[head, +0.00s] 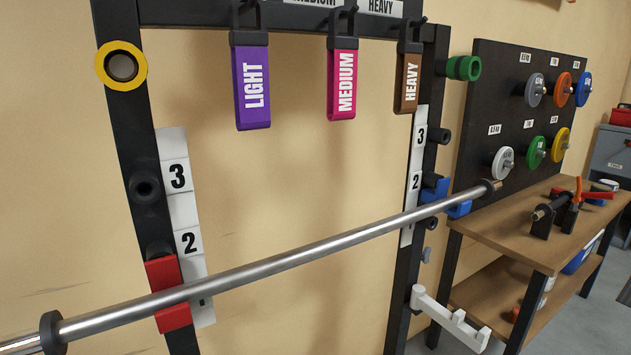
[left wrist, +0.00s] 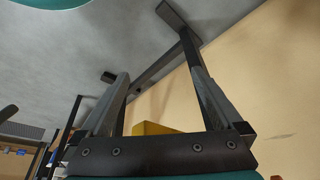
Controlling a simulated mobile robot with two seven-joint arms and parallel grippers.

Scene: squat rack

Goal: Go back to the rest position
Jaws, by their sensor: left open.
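My left gripper (left wrist: 160,76) shows only in the left wrist view, with its two fingers spread apart and pointing up toward the ceiling. A yellow block-like shape (left wrist: 155,128) shows behind the gap between the fingers; I cannot tell what it is or that anything is held. My right gripper is in neither view. In the head view the steel barbell (head: 290,254) runs across the rack (head: 128,115), at the red holder (head: 168,294) on the left and the blue holder (head: 437,197) on the right. The bar slopes up to the right in the picture.
Purple (head: 252,85), pink (head: 342,82) and brown (head: 408,80) bands hang from the rack's top. A pegboard (head: 500,75) with several coloured plates and a wooden workbench (head: 500,225) stand at the right. A white bracket (head: 450,318) juts from the right post.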

